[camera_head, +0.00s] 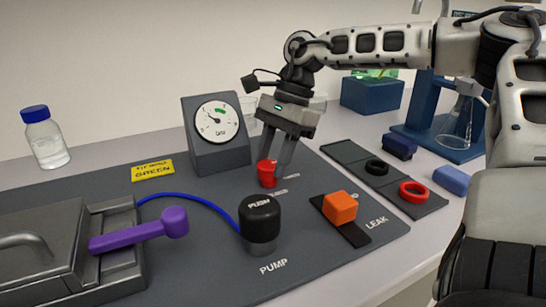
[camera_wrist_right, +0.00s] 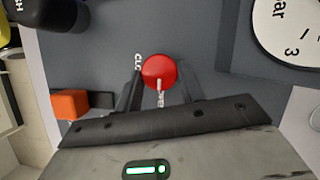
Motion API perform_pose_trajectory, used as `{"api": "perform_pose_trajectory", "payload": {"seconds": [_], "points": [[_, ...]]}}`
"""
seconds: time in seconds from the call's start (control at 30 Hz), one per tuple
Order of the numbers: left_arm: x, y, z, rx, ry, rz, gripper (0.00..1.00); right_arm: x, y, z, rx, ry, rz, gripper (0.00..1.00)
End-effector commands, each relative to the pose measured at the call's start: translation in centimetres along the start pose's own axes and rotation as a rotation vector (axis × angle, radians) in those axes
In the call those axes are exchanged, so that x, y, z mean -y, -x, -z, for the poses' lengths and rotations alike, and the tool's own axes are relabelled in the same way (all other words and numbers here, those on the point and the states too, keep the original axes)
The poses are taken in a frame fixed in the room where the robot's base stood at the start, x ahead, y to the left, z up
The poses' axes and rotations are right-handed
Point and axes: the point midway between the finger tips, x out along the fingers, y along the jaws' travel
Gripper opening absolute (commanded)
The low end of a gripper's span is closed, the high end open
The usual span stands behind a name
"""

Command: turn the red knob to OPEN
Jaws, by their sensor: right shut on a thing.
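The red knob (camera_head: 266,173) stands on the dark grey panel in front of the gauge (camera_head: 216,133). My right gripper (camera_head: 273,165) reaches down from above and is shut on the knob, one finger on each side. In the right wrist view the round red top of the knob (camera_wrist_right: 157,69) lies between the fingers, with a white pointer line running down from its middle. A partly hidden label beginning "CLO" is at the knob's left there. More small lettering below the knob is too small to read. My left gripper is not in view.
A black PUSH pump button (camera_head: 260,222) stands in front of the knob. An orange block (camera_head: 340,207) sits by the LEAK label. A purple lever (camera_head: 140,235) is at the left, with a blue tube behind it. A black ring and a red ring (camera_head: 413,192) lie at the right.

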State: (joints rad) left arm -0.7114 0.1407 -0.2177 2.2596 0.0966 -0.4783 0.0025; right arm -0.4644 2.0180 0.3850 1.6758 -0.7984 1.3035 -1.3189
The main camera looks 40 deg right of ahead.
Motion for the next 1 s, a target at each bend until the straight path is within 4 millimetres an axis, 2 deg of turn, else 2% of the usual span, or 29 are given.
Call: {"api": "perform_pose_trajectory", "payload": {"seconds": [0.33, 0.37, 0.43, 0.77, 0.87, 1.0], "points": [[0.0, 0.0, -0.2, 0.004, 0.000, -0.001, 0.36, 0.0, 0.1, 0.0, -0.003, 0.006, 0.000, 0.16], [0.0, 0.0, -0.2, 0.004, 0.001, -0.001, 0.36, 0.0, 0.1, 0.0, -0.003, 0.006, 0.000, 0.42], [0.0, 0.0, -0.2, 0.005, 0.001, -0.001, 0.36, 0.0, 0.1, 0.0, -0.003, 0.006, 0.000, 0.61], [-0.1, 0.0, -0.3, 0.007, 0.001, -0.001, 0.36, 0.0, 0.3, 0.0, -0.002, 0.004, 0.001, 0.61], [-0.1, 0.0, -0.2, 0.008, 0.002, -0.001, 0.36, 0.1, 1.1, 0.0, -0.002, 0.004, 0.002, 0.61], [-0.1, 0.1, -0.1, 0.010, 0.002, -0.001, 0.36, 0.1, 3.8, -0.1, -0.002, 0.003, 0.005, 0.61]]}}
